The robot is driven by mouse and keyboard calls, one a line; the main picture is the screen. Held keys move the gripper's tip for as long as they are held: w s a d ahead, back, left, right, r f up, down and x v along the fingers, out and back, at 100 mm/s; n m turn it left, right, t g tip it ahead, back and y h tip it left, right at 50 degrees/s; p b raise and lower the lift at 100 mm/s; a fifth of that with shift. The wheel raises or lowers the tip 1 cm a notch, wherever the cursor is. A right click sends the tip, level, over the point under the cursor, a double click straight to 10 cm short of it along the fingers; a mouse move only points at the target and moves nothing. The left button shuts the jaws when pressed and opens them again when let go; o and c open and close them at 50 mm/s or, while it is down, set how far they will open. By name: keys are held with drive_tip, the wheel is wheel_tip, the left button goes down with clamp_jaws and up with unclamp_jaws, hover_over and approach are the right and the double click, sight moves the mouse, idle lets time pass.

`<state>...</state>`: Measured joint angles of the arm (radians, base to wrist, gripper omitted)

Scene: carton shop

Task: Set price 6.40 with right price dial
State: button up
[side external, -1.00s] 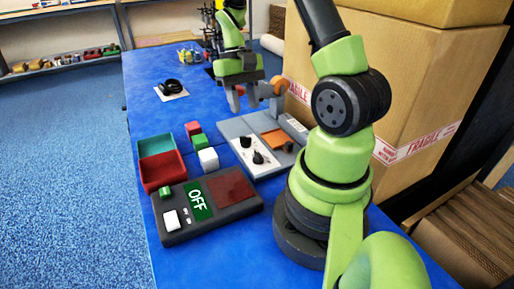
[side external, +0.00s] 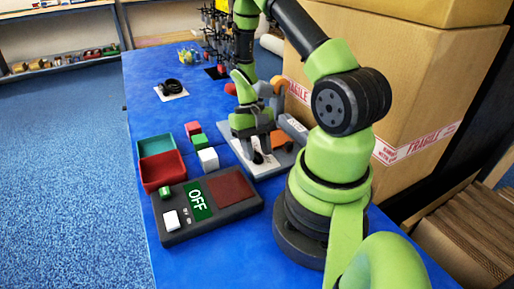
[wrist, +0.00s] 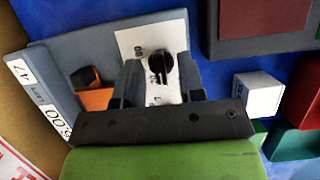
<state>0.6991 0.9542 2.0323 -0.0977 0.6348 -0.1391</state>
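The grey price unit (side external: 268,172) sits under my gripper, with a white dial plate that also shows in the wrist view (wrist: 130,42). One black price dial (wrist: 161,63) is visible there, between my two fingers; it also shows in the side view (side external: 258,158). The other dial is hidden by my gripper. My gripper (wrist: 160,82) is open, pointing down, with a gap to the dial on each side. The unit's tilted display (wrist: 55,122) appears to read 6.00, partly cut by the gripper, with Lot 47 beside it.
An orange pad (wrist: 95,99) with a black knob (wrist: 86,77) lies beside the dial plate. A dark box reading OFF (side external: 235,208), a white cube (side external: 208,158), and a green and red tray (side external: 163,188) stand to the left. Large cartons (side external: 420,80) rise at the right.

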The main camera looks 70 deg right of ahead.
clamp_jaws()
drive_tip(key=shift+m, duration=0.3)
drive_tip(key=m+t, duration=0.1)
drive_tip(key=m, duration=0.1)
drive_tip(key=m+t+y, duration=0.1)
drive_tip(key=m, duration=0.2)
drive_tip(key=shift+s+d, duration=0.1)
drive_tip(key=shift+s, duration=0.05)
drive_tip(key=m+t, duration=0.1)
drive_tip(key=m, duration=0.2)
drive_tip(key=m+t, duration=0.1)
drive_tip(key=m, duration=0.2)
drive_tip(key=shift+s, duration=0.1)
idle(0.4)
unclamp_jaws()
